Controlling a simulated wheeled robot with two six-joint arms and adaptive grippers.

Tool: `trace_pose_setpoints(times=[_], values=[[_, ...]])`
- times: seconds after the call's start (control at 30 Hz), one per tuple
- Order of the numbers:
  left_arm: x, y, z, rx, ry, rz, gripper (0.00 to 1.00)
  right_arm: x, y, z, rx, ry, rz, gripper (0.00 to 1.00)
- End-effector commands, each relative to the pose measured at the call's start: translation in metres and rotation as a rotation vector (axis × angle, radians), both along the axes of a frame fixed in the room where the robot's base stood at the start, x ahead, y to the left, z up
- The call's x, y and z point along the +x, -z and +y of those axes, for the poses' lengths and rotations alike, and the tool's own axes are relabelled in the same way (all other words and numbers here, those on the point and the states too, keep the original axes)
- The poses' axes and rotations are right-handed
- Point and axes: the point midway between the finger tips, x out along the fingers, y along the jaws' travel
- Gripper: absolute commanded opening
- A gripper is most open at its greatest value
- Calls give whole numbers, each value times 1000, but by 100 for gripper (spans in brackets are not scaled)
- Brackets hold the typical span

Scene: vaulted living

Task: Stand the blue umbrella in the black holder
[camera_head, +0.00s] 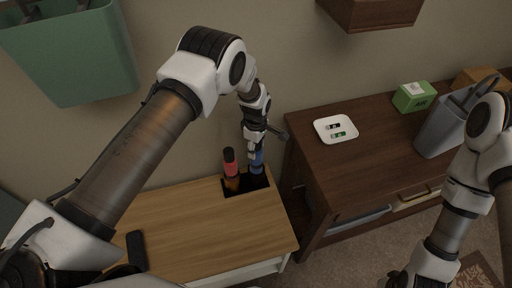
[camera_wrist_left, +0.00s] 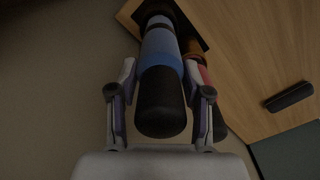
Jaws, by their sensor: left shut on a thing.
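The blue umbrella (camera_head: 257,160) stands about upright at the black holder (camera_head: 262,184), with its lower part inside the opening. In the left wrist view the blue umbrella (camera_wrist_left: 161,55) shows its blue body and black handle end, and runs down into the dark opening. My left gripper (camera_head: 254,150) is shut on the blue umbrella near its top, and its two fingers flank it in the wrist view. The umbrella's lower tip is hidden. My right arm shows at the right, but its fingers are outside the picture.
A red-and-orange umbrella (camera_head: 231,170) stands in the same holder, just left of the blue one. A dark case (camera_head: 136,250) lies on the light wooden top (camera_head: 200,235).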

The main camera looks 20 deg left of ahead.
Motion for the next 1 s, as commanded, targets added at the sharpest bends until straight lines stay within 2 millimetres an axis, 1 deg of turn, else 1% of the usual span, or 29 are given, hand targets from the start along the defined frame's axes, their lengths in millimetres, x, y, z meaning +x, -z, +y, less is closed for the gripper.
trace_pose_setpoints(times=[0.2,0.33,0.37,0.4,0.67,0.77,0.87,0.93,1.0], values=[[0,7,0,0,0,-1,0,0,9,0,0,0,0,40],[0,6,0,0,0,-1,0,0,8,0,0,0,0,40],[0,7,0,0,0,0,59,0,8,0,0,0,0,40],[0,7,0,0,0,0,73,0,8,0,0,0,0,40],[0,7,0,0,0,0,74,0,8,0,0,0,0,40],[0,3,0,0,0,0,74,0,4,0,0,0,0,40],[0,-11,0,0,0,-1,74,0,-11,0,0,0,0,40],[1,-17,0,0,1,-3,74,1,-3,0,0,0,-1,40],[2,-35,0,1,0,-5,74,0,2,0,0,0,0,40]])
